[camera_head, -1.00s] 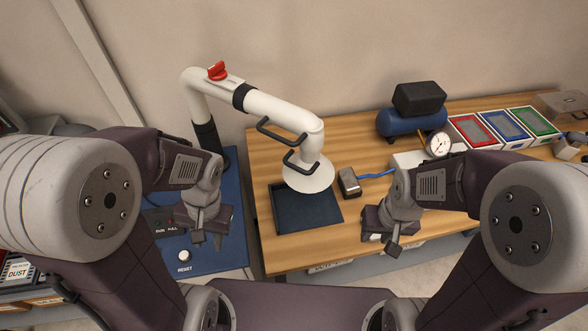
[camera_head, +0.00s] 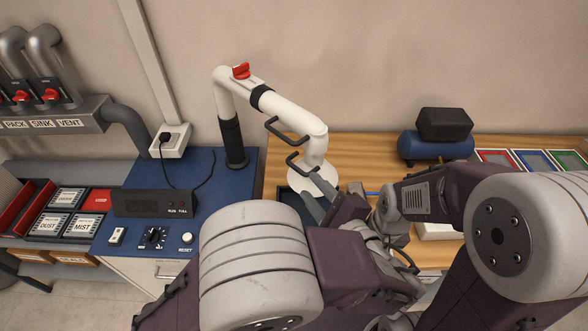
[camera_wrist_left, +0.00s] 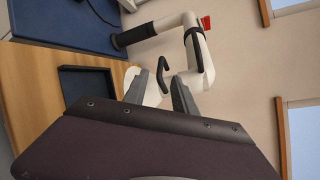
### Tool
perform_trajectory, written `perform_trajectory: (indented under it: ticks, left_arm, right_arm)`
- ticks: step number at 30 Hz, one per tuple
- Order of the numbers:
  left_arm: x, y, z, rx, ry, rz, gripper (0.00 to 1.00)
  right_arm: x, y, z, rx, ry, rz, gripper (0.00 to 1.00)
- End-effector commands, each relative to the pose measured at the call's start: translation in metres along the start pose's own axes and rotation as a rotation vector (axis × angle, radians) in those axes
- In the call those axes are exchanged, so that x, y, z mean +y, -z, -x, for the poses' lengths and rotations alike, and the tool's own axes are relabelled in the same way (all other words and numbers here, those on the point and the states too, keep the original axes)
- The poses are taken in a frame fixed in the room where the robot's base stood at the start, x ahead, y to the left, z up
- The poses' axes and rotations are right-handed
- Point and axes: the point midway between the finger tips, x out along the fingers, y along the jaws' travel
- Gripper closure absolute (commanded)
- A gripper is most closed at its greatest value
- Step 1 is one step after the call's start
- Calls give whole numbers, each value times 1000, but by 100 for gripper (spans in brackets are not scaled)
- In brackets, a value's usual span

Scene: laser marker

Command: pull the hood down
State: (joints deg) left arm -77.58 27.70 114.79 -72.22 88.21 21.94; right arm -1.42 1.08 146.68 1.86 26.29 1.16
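The white extraction hood (camera_head: 313,170) hangs at the end of a jointed white duct arm (camera_head: 290,110). Two dark handles show on it: an upper handle (camera_head: 287,131) and a lower handle (camera_head: 300,163) by the hood. My left gripper (camera_head: 310,184) is at the hood, in front of its cone. In the left wrist view, its two fingers (camera_wrist_left: 157,79) stand apart, with a dark handle (camera_wrist_left: 162,74) seen between them; contact is not clear. My right gripper (camera_head: 393,228) is low on the right, partly hidden behind my left arm, so its fingers cannot be read.
A dark tray (camera_head: 284,198) lies under the hood, mostly covered by my arm. A blue compressor tank (camera_head: 432,147) and coloured trays (camera_head: 535,160) stand at the right. A control box (camera_head: 155,203) sits on the blue bench at the left. A red lever (camera_head: 241,71) tops the duct.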

Motion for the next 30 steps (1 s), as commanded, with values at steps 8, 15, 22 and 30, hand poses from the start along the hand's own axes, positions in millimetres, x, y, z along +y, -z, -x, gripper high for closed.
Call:
perform_trajectory:
  ticks: [8,15,22,30]
  left_arm:
    - [-1,-3,-43,-8,-5,-2,67]
    - [0,-2,-84,-5,-5,0,67]
    - [1,-1,-92,-3,-4,0,67]
    - [1,-1,-92,-2,-4,1,100]
  right_arm:
    - [0,1,10,0,0,0,64]
    - [0,2,17,0,0,0,64]
    - [0,2,17,0,0,0,64]
    - [0,2,17,0,0,0,64]
